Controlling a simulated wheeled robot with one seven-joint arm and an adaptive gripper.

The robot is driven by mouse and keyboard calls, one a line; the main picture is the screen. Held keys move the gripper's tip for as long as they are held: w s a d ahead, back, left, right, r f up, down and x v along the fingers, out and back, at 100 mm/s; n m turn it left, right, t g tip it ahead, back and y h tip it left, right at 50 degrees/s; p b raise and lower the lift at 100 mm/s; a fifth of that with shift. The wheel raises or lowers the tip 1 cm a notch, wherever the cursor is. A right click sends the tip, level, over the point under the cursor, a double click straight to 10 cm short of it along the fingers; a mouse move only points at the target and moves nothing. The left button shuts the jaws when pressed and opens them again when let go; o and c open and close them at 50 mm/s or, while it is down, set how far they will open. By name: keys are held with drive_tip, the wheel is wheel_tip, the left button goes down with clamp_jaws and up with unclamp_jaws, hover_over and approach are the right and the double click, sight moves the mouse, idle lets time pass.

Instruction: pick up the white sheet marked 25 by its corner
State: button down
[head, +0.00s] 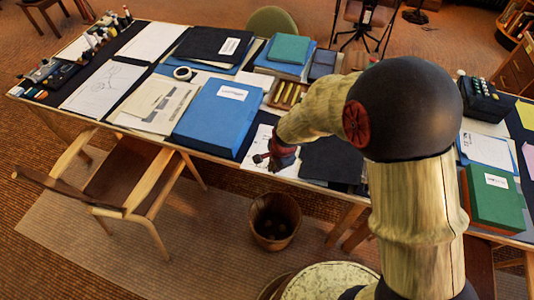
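Several white sheets lie on the long table, and I cannot read the number 25 on any of them. One white sheet (261,139) lies by the table's front edge, between the blue folder and a black folder, partly hidden by my arm. My gripper (264,161) points down over this sheet near the front edge. It looks small and dark here; I cannot tell whether its fingers are open or whether they touch the paper. Another white sheet (487,150) with faint marks lies on the right-hand table. A white sheet with a line drawing (100,90) lies at the left.
A blue folder (212,115) lies left of my gripper and a black folder (331,160) lies right of it. A tray of yellow pieces (288,94) stands behind. A wooden chair (135,172) and a bin (274,222) stand in front of the table.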

drive_tip(key=v, duration=0.1)
drive_tip(key=p+v, duration=0.2)
drive_tip(key=shift+w+a+r, duration=0.15)
drive_tip(key=shift+w, duration=0.15)
idle(0.6)
